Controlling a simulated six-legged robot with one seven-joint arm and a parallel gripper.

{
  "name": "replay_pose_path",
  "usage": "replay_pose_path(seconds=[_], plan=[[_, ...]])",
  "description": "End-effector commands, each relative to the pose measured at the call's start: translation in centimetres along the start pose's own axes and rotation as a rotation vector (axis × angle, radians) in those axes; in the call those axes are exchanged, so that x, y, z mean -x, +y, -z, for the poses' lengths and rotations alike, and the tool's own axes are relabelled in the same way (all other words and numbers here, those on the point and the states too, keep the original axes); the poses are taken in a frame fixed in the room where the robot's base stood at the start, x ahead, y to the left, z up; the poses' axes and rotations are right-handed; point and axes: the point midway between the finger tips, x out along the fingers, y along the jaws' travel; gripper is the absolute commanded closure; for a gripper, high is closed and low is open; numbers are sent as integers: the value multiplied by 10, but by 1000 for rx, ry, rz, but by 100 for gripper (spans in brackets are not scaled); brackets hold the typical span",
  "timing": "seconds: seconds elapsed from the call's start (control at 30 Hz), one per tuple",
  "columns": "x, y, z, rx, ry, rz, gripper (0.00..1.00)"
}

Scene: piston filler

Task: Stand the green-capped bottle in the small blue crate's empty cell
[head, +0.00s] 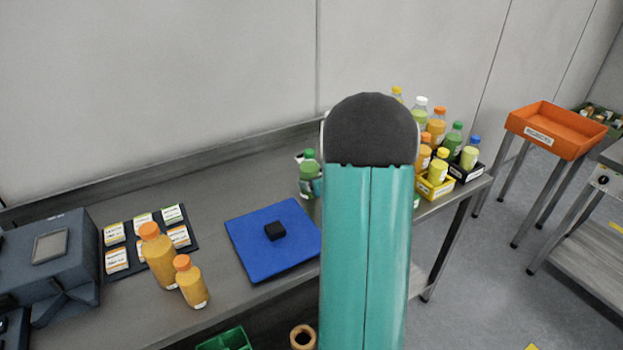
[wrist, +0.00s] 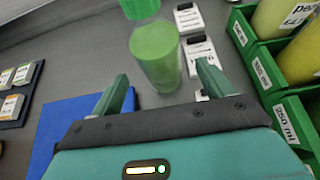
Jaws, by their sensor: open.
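The green-capped bottle (head: 309,178) stands upright on the grey bench, just left of my arm in the head view. In the wrist view a pale green cylinder (wrist: 155,58), apparently this bottle, shows between and beyond my fingertips. A brighter green piece (wrist: 140,8) is cut off by the top edge; I cannot tell whether it is the same bottle's cap. My gripper (wrist: 163,75) is open and empty, a finger on each side of the cylinder in the picture; contact is not clear. My arm hides the gripper in the head view. I cannot make out a small blue crate.
Green crate walls (wrist: 262,62) with yellow bottles show at the wrist view's right. White labelled blocks (wrist: 200,53) lie beside the bottle. A blue mat (head: 260,252) bears a black block (head: 275,231). A yellow crate (head: 434,191) holds bottles behind my arm. Two orange-capped bottles (head: 159,258) stand left.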

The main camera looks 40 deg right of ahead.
Motion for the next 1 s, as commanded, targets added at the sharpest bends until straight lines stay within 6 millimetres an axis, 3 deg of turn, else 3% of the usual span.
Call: replay_pose_path(seconds=[0.1, 0.3, 0.53, 0.63, 0.77, 0.9, 1.0], plan=[[27, -1, -1, 0, -1, 3, 21], [54, 0, 0, 1, -1, 0, 21], [60, 1, 0, 4, 0, -3, 21], [61, 15, -8, 54, -2, -34, 21], [69, 70, -32, 262, -9, -151, 21], [94, 155, -55, 616, -32, -339, 21], [119, 211, -61, 882, -57, -465, 21]])
